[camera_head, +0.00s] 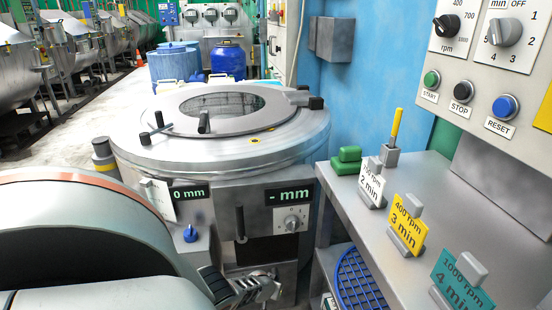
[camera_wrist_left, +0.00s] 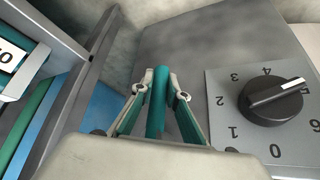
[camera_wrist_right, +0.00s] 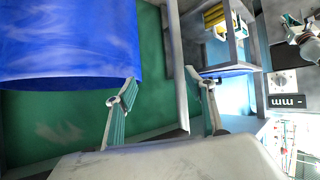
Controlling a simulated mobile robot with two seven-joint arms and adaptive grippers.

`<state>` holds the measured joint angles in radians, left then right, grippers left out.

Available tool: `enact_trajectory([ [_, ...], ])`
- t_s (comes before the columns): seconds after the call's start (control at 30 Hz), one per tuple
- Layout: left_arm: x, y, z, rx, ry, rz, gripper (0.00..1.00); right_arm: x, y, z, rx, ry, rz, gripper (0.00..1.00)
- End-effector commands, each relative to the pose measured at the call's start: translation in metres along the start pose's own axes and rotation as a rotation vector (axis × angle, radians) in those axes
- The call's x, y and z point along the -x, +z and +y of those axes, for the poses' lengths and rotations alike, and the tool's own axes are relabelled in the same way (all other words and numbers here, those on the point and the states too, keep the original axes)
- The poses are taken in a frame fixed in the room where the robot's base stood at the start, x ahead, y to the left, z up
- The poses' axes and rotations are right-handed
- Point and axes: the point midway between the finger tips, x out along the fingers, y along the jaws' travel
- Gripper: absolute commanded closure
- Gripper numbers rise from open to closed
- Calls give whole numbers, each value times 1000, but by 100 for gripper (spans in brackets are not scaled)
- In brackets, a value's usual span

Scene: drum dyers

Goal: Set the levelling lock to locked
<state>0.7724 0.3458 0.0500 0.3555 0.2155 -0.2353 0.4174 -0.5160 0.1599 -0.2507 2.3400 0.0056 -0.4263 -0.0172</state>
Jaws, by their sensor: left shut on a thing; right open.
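The machine (camera_head: 220,150) stands in the middle of the head view. Its front has a dark upright lever (camera_head: 240,223), a blue knob (camera_head: 190,233) and a numbered dial (camera_head: 292,222). No label marks the levelling lock legibly. My left gripper (camera_head: 268,287) is low in front of the machine. In the left wrist view it is shut on a teal bar (camera_wrist_left: 158,105); I cannot tell which part this is. The dial (camera_wrist_left: 272,100) is right of it, its pale pointer near 5. My right gripper (camera_wrist_right: 162,90) is open and empty, and outside the head view.
A grey shelf (camera_head: 348,196) at the right holds rpm cards and a green block (camera_head: 346,160). Above it is a panel with START, STOP and RESET buttons (camera_head: 506,106). Blue drums (camera_head: 228,60) stand behind the machine. A blue cylindrical surface (camera_wrist_right: 70,40) is near my right gripper.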

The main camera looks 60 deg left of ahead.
Motion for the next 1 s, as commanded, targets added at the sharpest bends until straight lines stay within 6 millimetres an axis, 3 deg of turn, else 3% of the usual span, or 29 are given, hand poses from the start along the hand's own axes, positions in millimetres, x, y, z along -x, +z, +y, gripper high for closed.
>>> enact_trajectory([
  [0.07, 0, -2, -4, -3, -5, 2, 100, 0, -1, 0, 1, 0, 1, 46],
  [0.1, 0, -2, -4, -3, -5, 2, 78, 0, -1, 0, 1, 0, 1, 46],
  [0.13, 0, -2, -4, -3, -5, 2, 70, 0, -1, 0, 1, 0, 1, 46],
  [0.17, 0, -2, -4, -3, -5, 2, 68, 0, -1, 0, 1, 0, 2, 46],
  [0.67, 2, 1, 0, -3, 2, -1, 68, -1, -2, 0, -1, 0, 4, 46],
  [1.0, 17, 2, 0, -3, 3, -2, 68, 0, -2, 0, -1, 0, 3, 46],
])
